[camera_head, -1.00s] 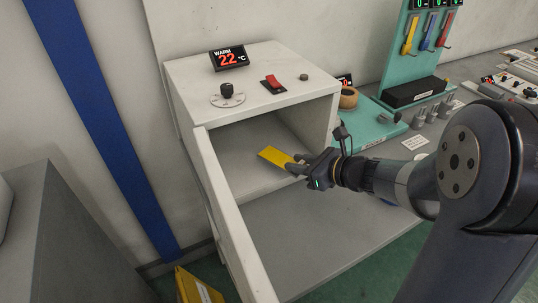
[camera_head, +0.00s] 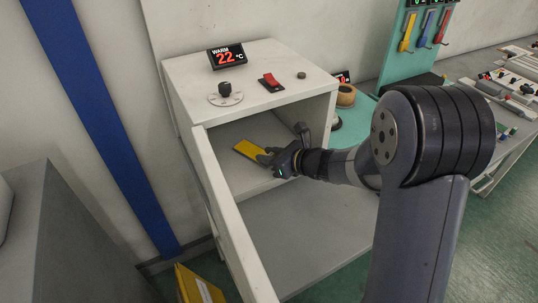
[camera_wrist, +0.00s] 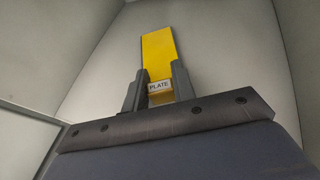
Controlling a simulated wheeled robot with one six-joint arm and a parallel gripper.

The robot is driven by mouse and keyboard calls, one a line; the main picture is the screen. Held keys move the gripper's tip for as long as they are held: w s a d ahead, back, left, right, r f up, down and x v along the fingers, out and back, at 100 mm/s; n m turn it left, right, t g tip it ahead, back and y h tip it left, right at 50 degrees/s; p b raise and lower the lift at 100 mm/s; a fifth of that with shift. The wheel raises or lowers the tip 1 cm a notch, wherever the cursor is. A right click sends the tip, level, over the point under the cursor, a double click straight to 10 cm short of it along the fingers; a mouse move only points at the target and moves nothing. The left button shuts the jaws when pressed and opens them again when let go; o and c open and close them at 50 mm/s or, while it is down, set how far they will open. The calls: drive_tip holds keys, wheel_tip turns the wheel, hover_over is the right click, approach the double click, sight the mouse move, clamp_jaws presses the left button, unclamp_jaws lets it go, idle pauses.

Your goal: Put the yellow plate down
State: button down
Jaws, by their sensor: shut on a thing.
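The yellow plate (camera_head: 250,150) is a thin flat strip inside the open white cabinet (camera_head: 300,97), in the head view. My gripper (camera_head: 267,157) is shut on its near end, inside the cabinet opening. In the wrist view the plate (camera_wrist: 158,53) sticks out ahead from between the two grey fingers (camera_wrist: 159,86), with a small "PLATE" label at its near end. The plate is over the cabinet floor; I cannot tell whether it touches it.
The cabinet's open door (camera_head: 232,220) stands to the left of my arm. On top are a "WARM 22 °C" display (camera_head: 227,56), a dial (camera_head: 225,94) and a red switch (camera_head: 271,81). A tape roll (camera_head: 346,95) lies to the right. The cabinet floor (camera_head: 228,174) looks otherwise clear.

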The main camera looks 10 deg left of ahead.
drive_tip(key=shift+f, duration=0.1)
drive_tip(key=c, duration=1.2)
unclamp_jaws()
drive_tip(key=shift+o, duration=0.2)
drive_tip(key=shift+r, duration=0.25)
drive_tip(key=v, duration=1.2)
